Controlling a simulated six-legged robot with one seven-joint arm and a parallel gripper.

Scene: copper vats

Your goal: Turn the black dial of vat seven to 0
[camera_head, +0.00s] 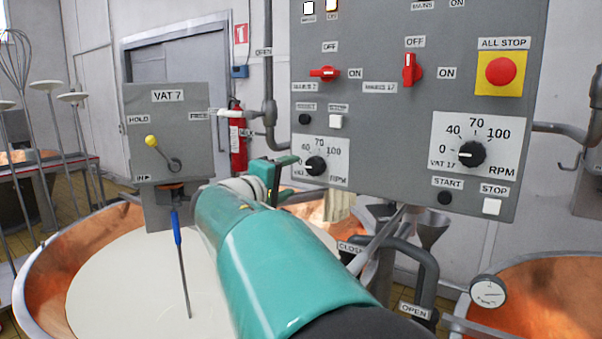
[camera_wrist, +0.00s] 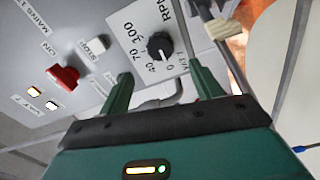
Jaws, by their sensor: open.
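The left black dial (camera_head: 316,166) sits on a white scale plate on the grey control panel (camera_head: 390,120), below a switch labelled MAINS 7. In the wrist view the same dial (camera_wrist: 159,46) shows with its scale of 0, 40, 70 and 100. I cannot tell clearly where its pointer stands. My gripper (camera_head: 294,177) is open beside this dial and covers part of the plate's label. In the wrist view my gripper (camera_wrist: 160,72) has its fingers below the dial, one toward each side, with no visible contact. A second black dial (camera_head: 471,154) is marked VAT 17.
Near the dials are a red MAINS 7 switch (camera_head: 324,73), a red MAINS 17 switch (camera_head: 412,70), a white push button (camera_head: 335,121) and a red ALL STOP button (camera_head: 500,71). A VAT 7 box (camera_head: 180,105) with a yellow-knobbed lever stands left, over a copper vat (camera_head: 50,290). Pipes run below the panel.

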